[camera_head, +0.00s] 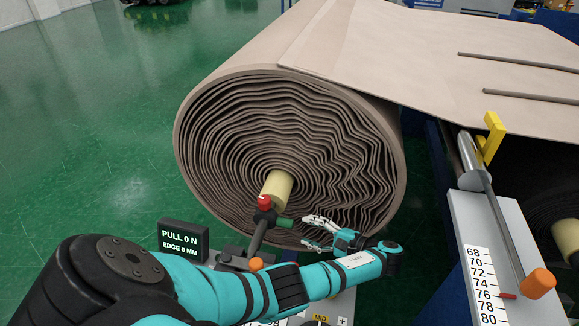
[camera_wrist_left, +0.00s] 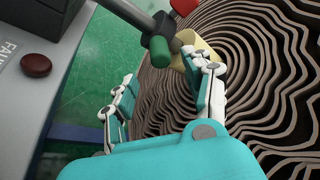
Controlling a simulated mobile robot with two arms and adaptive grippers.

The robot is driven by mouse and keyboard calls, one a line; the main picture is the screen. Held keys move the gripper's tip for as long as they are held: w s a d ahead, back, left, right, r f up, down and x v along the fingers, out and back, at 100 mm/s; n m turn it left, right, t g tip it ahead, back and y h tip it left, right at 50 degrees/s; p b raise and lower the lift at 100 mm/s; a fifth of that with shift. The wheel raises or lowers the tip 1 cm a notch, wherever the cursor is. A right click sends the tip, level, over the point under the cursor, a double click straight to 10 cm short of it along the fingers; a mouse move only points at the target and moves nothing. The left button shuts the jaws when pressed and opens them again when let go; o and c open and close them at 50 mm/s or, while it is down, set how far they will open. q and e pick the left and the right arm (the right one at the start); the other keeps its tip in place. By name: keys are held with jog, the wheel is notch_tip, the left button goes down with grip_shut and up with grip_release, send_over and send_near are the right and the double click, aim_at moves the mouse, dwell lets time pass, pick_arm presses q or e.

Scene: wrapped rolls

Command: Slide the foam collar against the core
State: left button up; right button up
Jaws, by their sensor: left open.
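A pale yellow cylinder (camera_head: 277,188) sticks out of the centre of the large brown roll (camera_head: 240,125). I cannot tell whether it is the core or the foam collar; no separate collar shows clearly. A dark rod (camera_head: 257,236) with a red knob (camera_head: 264,201) and a green grip (camera_head: 285,221) stands in front of it. My left gripper (camera_head: 307,232) is open and empty, right of and below the green grip. In the left wrist view, the green grip (camera_wrist_left: 159,53) shows beyond the spread fingers, with the yellow cylinder (camera_wrist_left: 200,52) behind. My right gripper is out of view.
A small display (camera_head: 183,240) reads PULL 0 N, EDGE 0 MM. At right stand a scale panel (camera_head: 487,285), a lever with an orange knob (camera_head: 538,283) and a yellow bracket (camera_head: 491,138). The roll's folded face is close to my left fingers. Green floor lies open at left.

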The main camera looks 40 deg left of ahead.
aim_at(289, 224)
pick_arm(q)
jog(key=p+x, duration=0.1)
jog(key=x, duration=0.6)
jog(key=shift+a+f, duration=0.1)
jog(key=shift+a, duration=0.25)
jog(key=shift+c, duration=0.4)
grip_shut()
